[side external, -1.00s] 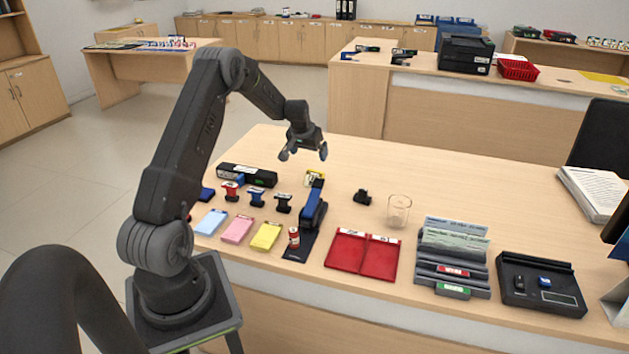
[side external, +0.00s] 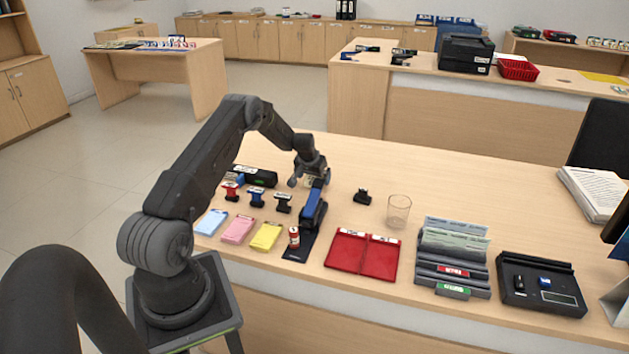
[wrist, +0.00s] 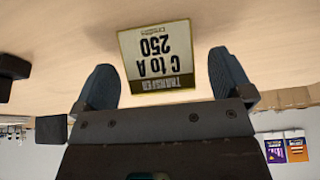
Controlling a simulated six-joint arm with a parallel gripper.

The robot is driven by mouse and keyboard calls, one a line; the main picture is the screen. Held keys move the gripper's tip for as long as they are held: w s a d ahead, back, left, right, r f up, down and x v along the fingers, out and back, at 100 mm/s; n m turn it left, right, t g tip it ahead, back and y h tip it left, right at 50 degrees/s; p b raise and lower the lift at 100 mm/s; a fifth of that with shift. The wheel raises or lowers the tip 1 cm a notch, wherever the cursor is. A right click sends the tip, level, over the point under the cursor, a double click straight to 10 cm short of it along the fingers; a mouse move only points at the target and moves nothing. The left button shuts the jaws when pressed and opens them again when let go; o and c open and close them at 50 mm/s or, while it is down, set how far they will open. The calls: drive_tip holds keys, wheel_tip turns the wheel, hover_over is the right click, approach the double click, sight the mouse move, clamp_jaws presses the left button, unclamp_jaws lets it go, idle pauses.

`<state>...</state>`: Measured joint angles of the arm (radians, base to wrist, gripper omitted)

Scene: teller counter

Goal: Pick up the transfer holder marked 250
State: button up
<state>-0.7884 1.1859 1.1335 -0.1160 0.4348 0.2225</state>
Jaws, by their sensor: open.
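The transfer holder (wrist: 155,58) is a small flat card with a yellow edge and a pale face. In the wrist view it reads "TRANSFER C to A 250" upside down. It lies on the wooden counter just beyond and between the fingertips. In the side view the holder (side external: 310,182) is partly hidden under my gripper (side external: 308,182). In the wrist view my gripper (wrist: 165,80) is open, one finger on each side of the card's near edge, with nothing between the pads that I can see held.
A blue and black stapler-like device (side external: 313,208) stands just in front of the gripper. Several stamps (side external: 257,197) and a black box (side external: 255,175) are to the left. A small black object (side external: 362,197) and a clear glass (side external: 398,211) are to the right. The counter behind is clear.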

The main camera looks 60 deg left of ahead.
drive_tip(key=shift+w+a+f, duration=0.1)
drive_tip(key=shift+w+f, duration=0.1)
drive_tip(key=shift+f, duration=0.25)
drive_tip(key=c, duration=1)
